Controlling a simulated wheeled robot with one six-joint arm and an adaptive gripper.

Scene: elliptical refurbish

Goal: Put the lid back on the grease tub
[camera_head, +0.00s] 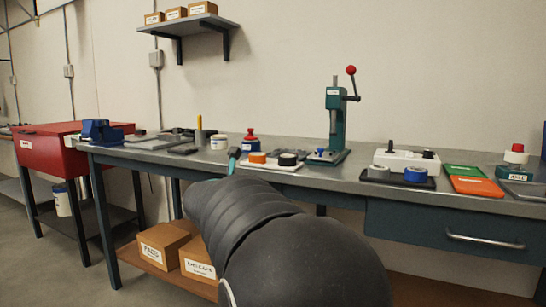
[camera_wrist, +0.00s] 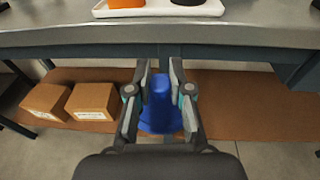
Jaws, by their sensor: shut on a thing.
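A small pale tub with a label (camera_head: 219,143), which looks like the grease tub, stands on the bench left of centre. Its top looks cream-coloured, and it is too small to tell what covers it. My gripper (camera_wrist: 160,88) is in front of the bench edge, below the bench top, shut on a blue tapered thing (camera_wrist: 160,106). The blue thing sits between the two fingers, narrower at its far end. I cannot tell whether it is the lid. In the head view my arm hides most of the gripper.
A white tray (camera_head: 258,165) with an orange and a black round piece lies near the bench's front edge. A red-topped blue can (camera_head: 250,142) stands behind it, a green press (camera_head: 335,120) to the right. Cardboard boxes (camera_head: 163,248) sit on the lower shelf.

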